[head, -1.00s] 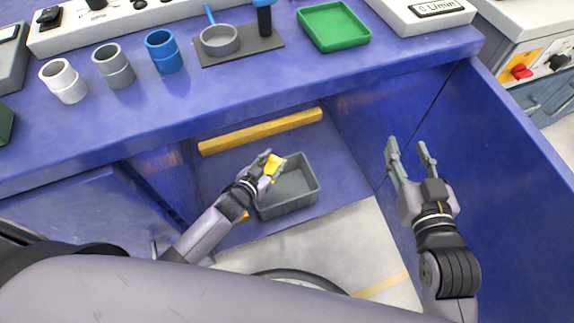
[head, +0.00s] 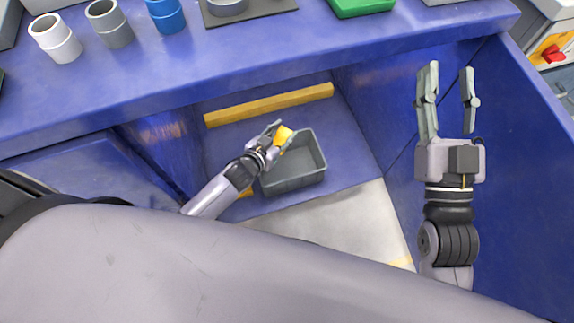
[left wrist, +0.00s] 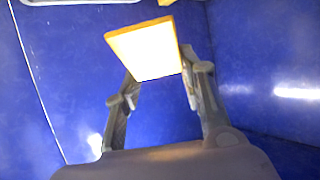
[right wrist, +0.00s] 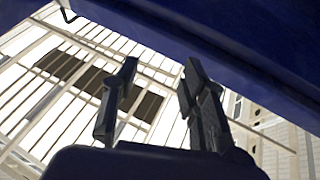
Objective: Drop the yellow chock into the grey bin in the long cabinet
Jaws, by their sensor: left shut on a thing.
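The yellow chock (head: 284,137) is held in my left gripper (head: 275,137), inside the blue cabinet. In the left wrist view the chock (left wrist: 147,50) sits between the two fingers (left wrist: 160,85), its flat face brightly lit. The grey bin (head: 296,177) stands on the cabinet floor, open at the top and looking empty. In the head view the chock overlaps the bin's upper left rim; its height above the rim is hard to tell. My right gripper (head: 448,100) is open and empty at the right, and its spread fingers also show in the right wrist view (right wrist: 155,95).
A yellow bar (head: 268,105) lies along the back of the cabinet floor. Open blue doors flank the opening at left and right. On the blue worktop stand white (head: 55,38), grey (head: 110,24) and blue (head: 166,14) pipe pieces and a green tray (head: 361,5).

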